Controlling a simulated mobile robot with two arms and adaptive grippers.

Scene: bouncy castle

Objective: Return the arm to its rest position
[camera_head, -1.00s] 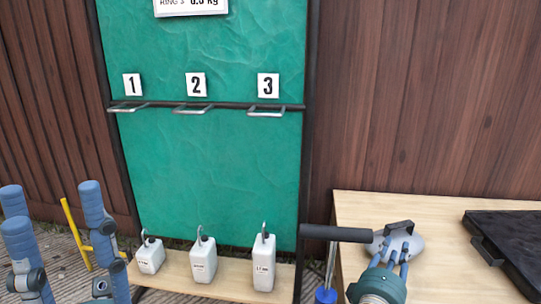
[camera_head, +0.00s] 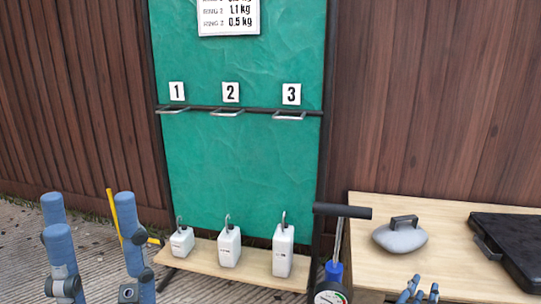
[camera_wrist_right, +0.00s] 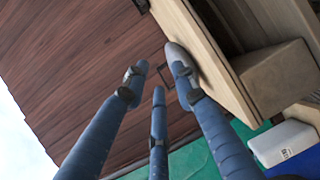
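My right gripper (camera_head: 420,291) is at the bottom edge of the head view, in front of the table and below the grey weight (camera_head: 400,238) with its dark handle. In the right wrist view its three blue fingers (camera_wrist_right: 157,85) are spread apart with nothing held between them. The grey weight also shows in that view (camera_wrist_right: 174,53), beyond one fingertip. My left gripper (camera_head: 95,245) is at the lower left of the head view. Its blue fingers stand upright, apart and empty.
The wooden table (camera_head: 368,212) bears the grey weight and a black case (camera_head: 515,245). A pump with a black handle (camera_head: 342,211) stands at its left. A green board (camera_head: 240,165) has several rings. White hooked weights (camera_head: 283,252) stand on a low shelf (camera_head: 245,280).

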